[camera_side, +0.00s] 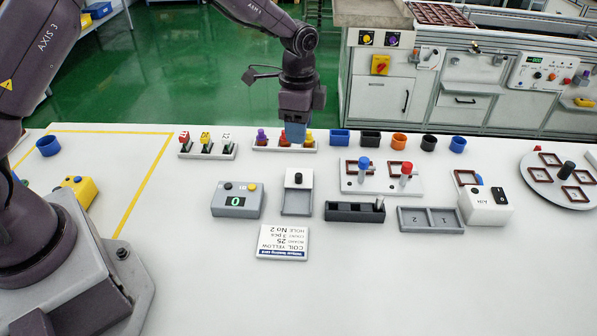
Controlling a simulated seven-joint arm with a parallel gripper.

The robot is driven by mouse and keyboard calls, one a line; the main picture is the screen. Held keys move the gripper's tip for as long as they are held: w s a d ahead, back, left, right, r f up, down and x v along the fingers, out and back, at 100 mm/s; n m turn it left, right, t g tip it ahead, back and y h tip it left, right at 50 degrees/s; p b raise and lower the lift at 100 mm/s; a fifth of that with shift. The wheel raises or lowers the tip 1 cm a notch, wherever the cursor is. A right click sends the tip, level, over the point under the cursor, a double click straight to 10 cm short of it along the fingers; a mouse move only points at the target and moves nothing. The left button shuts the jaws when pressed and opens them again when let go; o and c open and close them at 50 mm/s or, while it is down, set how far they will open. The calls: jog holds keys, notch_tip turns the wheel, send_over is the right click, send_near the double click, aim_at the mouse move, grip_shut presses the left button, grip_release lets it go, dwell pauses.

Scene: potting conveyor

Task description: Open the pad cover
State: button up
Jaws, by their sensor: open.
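A small grey tray (296,203) stands at the middle of the table with a white sliding plate and black knob (298,178) at its back end. The plate covers the back part of the tray, and the front part shows bare. It looks like the pad cover, but no label confirms this.
A grey box with a green display (236,200) stands left of the tray, and a dark slotted box (347,212) stands right. A printed card (283,242) lies in front. Several coloured cups (399,142) line the back edge. The front of the table is clear.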

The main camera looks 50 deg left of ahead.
aim_at(299, 174)
notch_tip(299, 174, down, 12)
jog(key=shift+f, duration=0.2)
jog(key=shift+c, duration=0.2)
grip_shut()
